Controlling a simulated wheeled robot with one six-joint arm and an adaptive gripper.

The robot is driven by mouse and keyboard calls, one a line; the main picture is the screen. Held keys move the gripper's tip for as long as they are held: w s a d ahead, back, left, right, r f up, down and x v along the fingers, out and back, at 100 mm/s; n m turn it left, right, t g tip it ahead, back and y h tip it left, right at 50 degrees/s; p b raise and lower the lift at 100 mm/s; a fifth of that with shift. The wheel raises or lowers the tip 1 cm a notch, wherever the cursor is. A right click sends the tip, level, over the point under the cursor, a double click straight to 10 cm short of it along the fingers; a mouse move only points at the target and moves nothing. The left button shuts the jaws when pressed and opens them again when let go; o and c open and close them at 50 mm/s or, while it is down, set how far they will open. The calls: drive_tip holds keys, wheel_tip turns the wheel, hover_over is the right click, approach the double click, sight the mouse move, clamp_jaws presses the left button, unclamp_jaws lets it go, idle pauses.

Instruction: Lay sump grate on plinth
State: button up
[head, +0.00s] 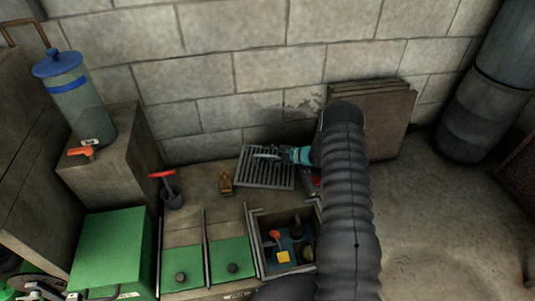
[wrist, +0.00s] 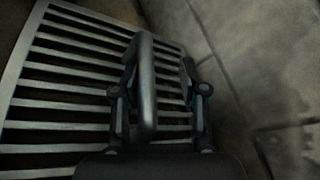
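The sump grate (head: 270,176) is a grey slatted panel near the foot of the block wall, left of my arm. In the wrist view the grate (wrist: 62,92) fills the left and middle. Its raised bar handle (wrist: 146,85) stands between my gripper's fingers. My gripper (head: 268,155) is over the grate; in the wrist view its fingers (wrist: 160,75) are apart, with the handle nearer the left finger and a gap on the right. A concrete block (head: 100,150) at left may be the plinth; I cannot be sure.
A blue-lidded canister (head: 67,90) and an orange item (head: 82,151) stand on the block. A red-handled tool in a dark cup (head: 172,195), a brown brush-like item (head: 226,182), green lids (head: 205,265) and an open compartment (head: 287,245) lie nearby. Slabs (head: 385,120) lean behind my arm.

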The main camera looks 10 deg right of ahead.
drive_tip(key=v, duration=1.1)
drive_tip(key=shift+w+d+r, duration=0.1)
drive_tip(key=shift+w+r, duration=0.05)
drive_tip(key=shift+s+d+r, duration=0.25)
drive_tip(key=s+a+r+n+g+h, duration=0.1)
drive_tip(key=s+a+r+n+g, duration=0.35)
drive_tip(key=r, duration=0.75)
drive_tip(key=s+a+r+n+g+h, duration=0.2)
drive_tip(key=s+a+r+n, duration=0.3)
drive_tip(key=s+a+r, duration=0.6)
drive_tip(key=s+d+r+n+t+h, duration=0.2)
drive_tip(key=s+r+n+h, duration=0.2)
drive_tip(key=s, duration=0.8)
drive_tip(key=s+d+r+n+t+h, duration=0.1)
drive_tip(key=s+r+n+h, duration=0.3)
drive_tip(key=s+r, duration=0.5)
drive_tip(key=shift+s+d+r+t, duration=0.2)
drive_tip(key=shift+s+d+t, duration=0.3)
drive_tip(key=shift+s, duration=1.2)
drive_tip(key=shift+s+n, duration=0.1)
drive_tip(key=shift+n, duration=0.15)
